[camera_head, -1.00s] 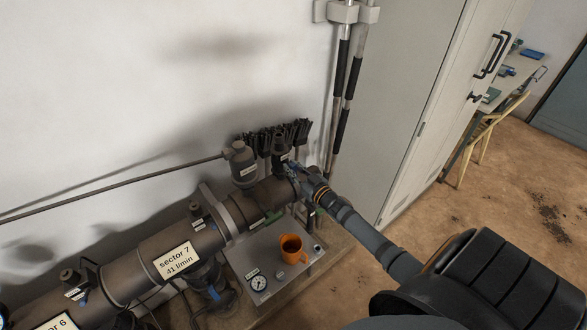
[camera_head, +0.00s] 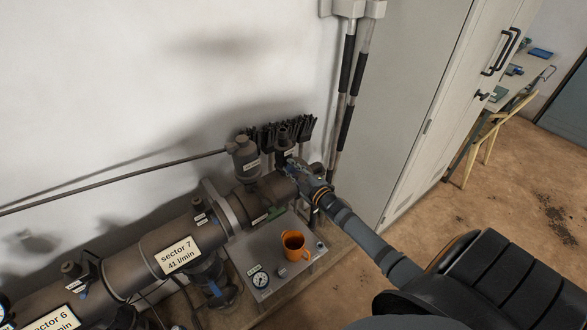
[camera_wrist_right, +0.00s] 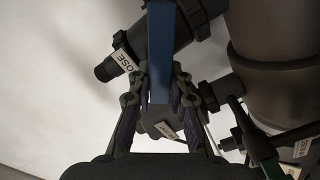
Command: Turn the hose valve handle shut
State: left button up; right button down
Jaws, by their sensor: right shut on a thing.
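The hose valve (camera_head: 283,133) is a dark fitting on top of the right end of the big pipe in the head view. In the right wrist view its body carries a white label reading HOSE (camera_wrist_right: 122,60). Its blue flat handle (camera_wrist_right: 160,45) stands between the fingers of my right gripper (camera_wrist_right: 158,85), which is shut on it. In the head view my right gripper (camera_head: 296,168) reaches in from the lower right and hides most of the handle. My left gripper is not in view.
An orange mug (camera_head: 294,246) stands on a grey panel (camera_head: 278,268) beside a round gauge (camera_head: 260,280), below my right gripper. The thick brown pipe (camera_head: 150,247) runs to the lower left. A tall grey cabinet (camera_head: 405,100) stands right of the valve.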

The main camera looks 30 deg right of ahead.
jog(key=n, duration=0.1)
jog(key=f+n+b, duration=0.1)
jog(key=n, duration=0.1)
jog(key=shift+a, duration=0.15)
jog(key=shift+f+n+b, duration=0.15)
jog(key=shift+n+b, duration=0.05)
jog(key=shift+n, duration=0.7)
jog(key=shift+f+n+b, duration=0.15)
jog(key=shift+n, duration=0.75)
jog(key=c, duration=1.2)
grip_release()
jog(key=s, duration=1.2)
jog(key=shift+d, duration=0.4)
